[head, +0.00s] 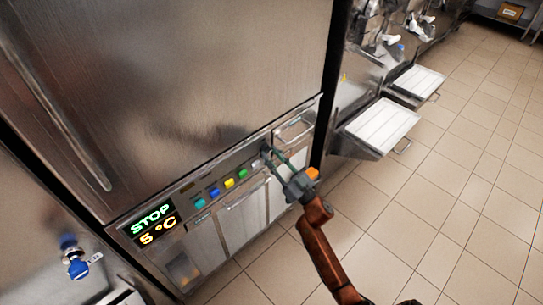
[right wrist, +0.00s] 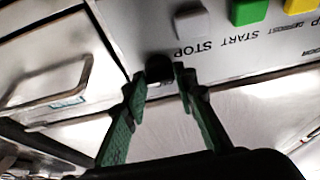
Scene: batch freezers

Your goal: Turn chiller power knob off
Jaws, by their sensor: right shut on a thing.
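The chiller (head: 190,90) is a tall steel cabinet filling the left of the head view. Its display (head: 152,222) reads "STOP" in green over "5 °C" in orange. The small black power knob (head: 265,147) is at the right end of the control strip; it also shows in the right wrist view (right wrist: 158,67). My right gripper (head: 271,156) reaches it from the lower right. In the right wrist view its two green fingers (right wrist: 160,82) are on either side of the knob and shut on it. The knob's pointer mark is hidden. My left gripper is not in view.
A row of coloured buttons (head: 229,183) runs left of the knob; a grey STOP button (right wrist: 191,22) and a green START button (right wrist: 249,11) sit close to my fingers. White trays (head: 383,124) jut out at right. The tiled floor (head: 450,200) is clear.

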